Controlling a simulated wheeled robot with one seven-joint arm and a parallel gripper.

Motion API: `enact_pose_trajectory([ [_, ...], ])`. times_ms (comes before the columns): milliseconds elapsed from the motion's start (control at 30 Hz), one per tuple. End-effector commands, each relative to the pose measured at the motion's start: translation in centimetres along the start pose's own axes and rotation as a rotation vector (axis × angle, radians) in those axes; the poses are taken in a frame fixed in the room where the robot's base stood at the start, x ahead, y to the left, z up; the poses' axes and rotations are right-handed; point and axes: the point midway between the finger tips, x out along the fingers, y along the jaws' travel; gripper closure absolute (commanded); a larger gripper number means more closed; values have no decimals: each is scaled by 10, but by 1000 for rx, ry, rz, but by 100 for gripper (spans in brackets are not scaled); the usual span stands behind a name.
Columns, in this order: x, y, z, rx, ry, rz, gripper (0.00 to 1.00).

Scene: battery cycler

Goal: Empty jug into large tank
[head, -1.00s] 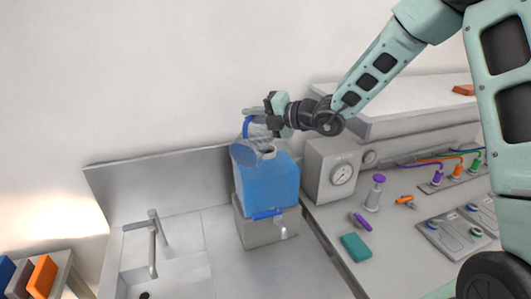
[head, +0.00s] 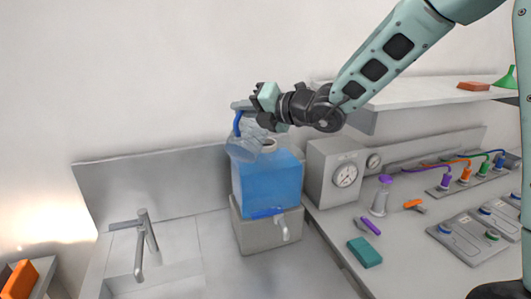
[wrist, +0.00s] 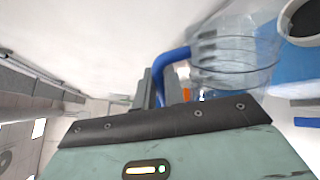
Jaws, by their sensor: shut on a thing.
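The large tank (head: 268,185) is a clear box of blue liquid with a tap at its front, standing on a grey block. Its round top opening (wrist: 302,20) shows in the wrist view. The clear jug (head: 243,146) has a blue handle (wrist: 172,62) and is tilted above the tank's top left part. My gripper (head: 262,103) is shut on the jug at its handle. The jug looks clear, with little or no blue liquid visible in it. I cannot tell whether its rim touches the tank.
A grey box with a gauge (head: 345,175) stands right of the tank. A sink with a tap (head: 148,240) is to the left. A teal block (head: 364,252), a purple-capped bottle (head: 381,196) and panels lie on the right bench. A shelf (head: 420,93) is above it.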

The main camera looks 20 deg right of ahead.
Motion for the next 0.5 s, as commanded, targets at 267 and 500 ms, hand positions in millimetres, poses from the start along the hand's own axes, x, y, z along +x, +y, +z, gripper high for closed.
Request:
enact_pose_trajectory([
  [267,0,1,-12,-123,-26,3,100],
  [500,0,4,-20,-221,-45,4,100],
])
